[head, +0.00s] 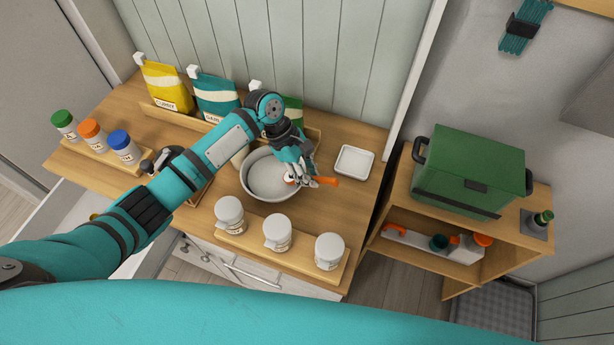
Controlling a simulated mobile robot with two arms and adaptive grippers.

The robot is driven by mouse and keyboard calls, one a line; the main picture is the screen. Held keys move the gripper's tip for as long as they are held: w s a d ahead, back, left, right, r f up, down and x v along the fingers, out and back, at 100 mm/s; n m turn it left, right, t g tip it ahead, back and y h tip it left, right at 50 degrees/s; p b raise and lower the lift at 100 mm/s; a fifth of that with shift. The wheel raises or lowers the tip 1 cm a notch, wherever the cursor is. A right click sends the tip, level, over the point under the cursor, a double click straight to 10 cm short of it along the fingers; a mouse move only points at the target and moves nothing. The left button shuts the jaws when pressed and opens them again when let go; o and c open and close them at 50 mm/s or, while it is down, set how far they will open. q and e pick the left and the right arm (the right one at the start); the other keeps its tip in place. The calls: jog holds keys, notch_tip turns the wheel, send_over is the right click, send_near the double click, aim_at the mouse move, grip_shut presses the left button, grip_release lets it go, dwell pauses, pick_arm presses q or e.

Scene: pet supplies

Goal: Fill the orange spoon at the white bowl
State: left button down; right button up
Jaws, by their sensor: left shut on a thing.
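The orange spoon (327,182) is held in my left gripper (309,181), which is shut on it. Its orange handle sticks out to the right of the fingers. The rest of the spoon is mostly hidden by the fingers, and I cannot tell whether it holds anything. The white bowl (259,193) stands upright on the wooden counter. My gripper is over the bowl's right rim, and the wrist covers part of its back edge. The inside that shows is pale, and I cannot make out its contents. My right gripper is not in view.
Three white-lidded jars (278,233) stand in front of the bowl. A small white square dish (354,161) lies to its right. Food bags (214,97) stand behind, and jars with coloured lids (93,133) are at the left. A green box (470,172) tops the right-hand shelf.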

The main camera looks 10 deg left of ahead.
pick_arm(q)
jog(key=shift+w+d+r, duration=0.15)
jog(key=shift+r, duration=1.15)
jog(key=d+r+y, duration=0.1)
jog(key=d+t+y, duration=0.1)
jog(key=shift+s+r+y, duration=0.3)
jog(key=shift+r+y, duration=0.05)
jog(key=shift+y, duration=0.05)
jog(key=shift+s+d+r+t+y, duration=0.15)
jog(key=shift+d+r+y, duration=0.1)
jog(key=shift+y, duration=0.4)
jog(key=shift+d+r+t+y, duration=0.15)
jog(key=shift+d+y, duration=0.1)
jog(key=shift+y, duration=0.4)
